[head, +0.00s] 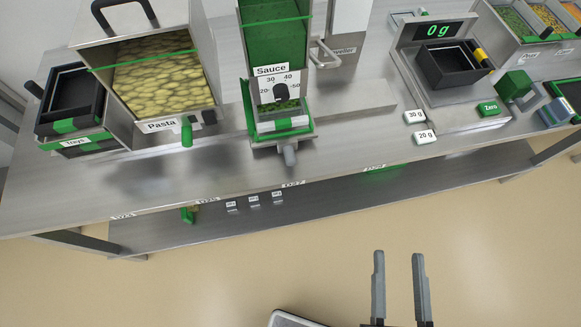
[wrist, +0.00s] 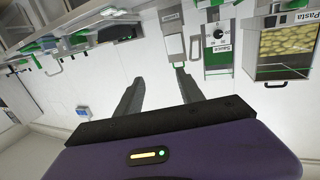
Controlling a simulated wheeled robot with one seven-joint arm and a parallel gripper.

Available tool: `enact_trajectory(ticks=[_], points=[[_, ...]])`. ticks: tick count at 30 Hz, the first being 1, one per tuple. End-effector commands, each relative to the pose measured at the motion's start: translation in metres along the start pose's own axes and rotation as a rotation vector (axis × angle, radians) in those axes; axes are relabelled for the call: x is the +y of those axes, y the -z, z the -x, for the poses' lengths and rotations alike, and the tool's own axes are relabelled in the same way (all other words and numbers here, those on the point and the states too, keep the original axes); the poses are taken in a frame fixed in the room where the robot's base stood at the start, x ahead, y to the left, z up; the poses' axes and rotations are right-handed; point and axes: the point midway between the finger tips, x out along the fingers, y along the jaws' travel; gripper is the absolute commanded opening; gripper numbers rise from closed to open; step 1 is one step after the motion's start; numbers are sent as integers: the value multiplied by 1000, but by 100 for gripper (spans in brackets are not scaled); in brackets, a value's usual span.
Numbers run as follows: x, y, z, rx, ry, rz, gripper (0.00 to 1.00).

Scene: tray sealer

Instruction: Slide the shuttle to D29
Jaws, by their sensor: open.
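Small labels run along the front edge of the steel table, too small to read surely; the right one (head: 374,167) sits beside a green patch. A small green piece (head: 188,214) shows just below the front edge, near the second label from the left; it may be the shuttle, but I cannot tell. My gripper (head: 398,255) is in front of the table over the floor, low and right of centre, clear of everything. Its two grey fingers are apart with nothing between them. The wrist view also shows my open gripper (wrist: 158,77), with the bench beyond it.
The pasta bin (head: 160,126), the sauce dispenser (head: 283,124) and the scale (head: 435,67) reading 0 g stand on the table. Black trays (head: 73,93) are at the left. Several small tags lie on the lower shelf (head: 330,197). The floor in front is mostly free.

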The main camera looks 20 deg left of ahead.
Motion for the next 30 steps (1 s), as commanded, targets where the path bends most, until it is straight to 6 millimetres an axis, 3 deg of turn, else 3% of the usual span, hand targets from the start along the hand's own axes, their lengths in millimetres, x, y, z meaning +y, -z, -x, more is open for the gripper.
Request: enact_trajectory(ticks=[1, 6, 15, 18, 21, 30], points=[[-15, -26, -21, 34, 42, 10, 45], [-67, -64, -78, 106, 163, 47, 45], [-159, -108, -156, 164, 315, 126, 45], [-173, -117, -171, 145, 326, 151, 45], [-172, -135, -173, 91, 315, 166, 45], [-180, -133, -204, 86, 312, 152, 45]])
